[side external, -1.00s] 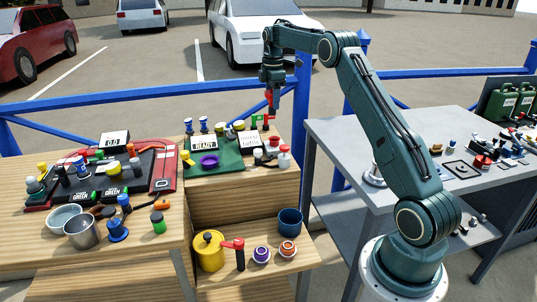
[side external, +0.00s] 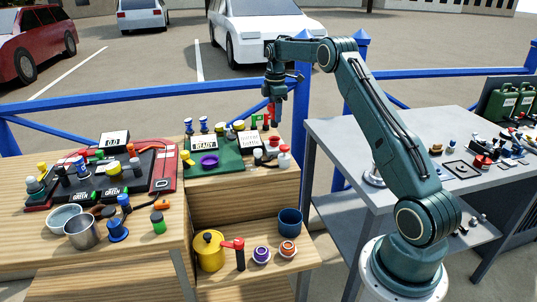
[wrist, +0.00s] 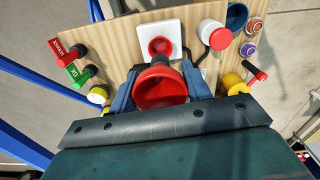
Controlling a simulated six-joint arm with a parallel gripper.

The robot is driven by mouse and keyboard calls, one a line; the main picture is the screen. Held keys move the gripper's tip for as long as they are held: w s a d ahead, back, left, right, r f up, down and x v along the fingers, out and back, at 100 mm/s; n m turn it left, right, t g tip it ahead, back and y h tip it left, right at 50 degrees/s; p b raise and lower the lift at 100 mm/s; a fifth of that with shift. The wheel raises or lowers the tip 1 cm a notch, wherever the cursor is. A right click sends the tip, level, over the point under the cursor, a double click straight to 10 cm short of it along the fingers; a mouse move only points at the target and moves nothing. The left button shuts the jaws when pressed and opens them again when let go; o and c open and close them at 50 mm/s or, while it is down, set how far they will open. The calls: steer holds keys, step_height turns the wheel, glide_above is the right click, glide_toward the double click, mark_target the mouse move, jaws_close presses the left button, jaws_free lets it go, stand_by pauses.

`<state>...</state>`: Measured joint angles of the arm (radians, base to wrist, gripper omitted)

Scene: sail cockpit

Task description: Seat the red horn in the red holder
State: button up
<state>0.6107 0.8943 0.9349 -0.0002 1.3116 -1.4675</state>
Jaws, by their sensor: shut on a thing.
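My gripper (side external: 277,121) points down over the right end of the wooden bench top. In the wrist view its two dark fingers (wrist: 160,74) are shut around the red horn (wrist: 161,92), with the horn's wide round bell facing the camera. The horn's far end points toward the red holder (wrist: 159,45), a red round piece on a white square plate. The horn partly covers this holder, and I cannot tell whether the two touch. In the side view the horn is largely hidden by my gripper.
A red-tipped post (wrist: 70,53), a green-marked one (wrist: 83,76) and a yellow-white knob (wrist: 98,94) stand left. A yellow pot (side external: 208,252) is on the lower shelf.

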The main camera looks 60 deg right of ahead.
mark_target(275, 127)
steer(key=shift+f, duration=0.1)
steer(key=shift+f, duration=2.75)
steer(key=shift+f, duration=0.6)
steer(key=o, duration=0.8)
steer(key=shift+c, duration=0.2)
steer(key=shift+r, duration=0.1)
steer(key=shift+r, duration=5.4)
steer(key=shift+r, duration=0.1)
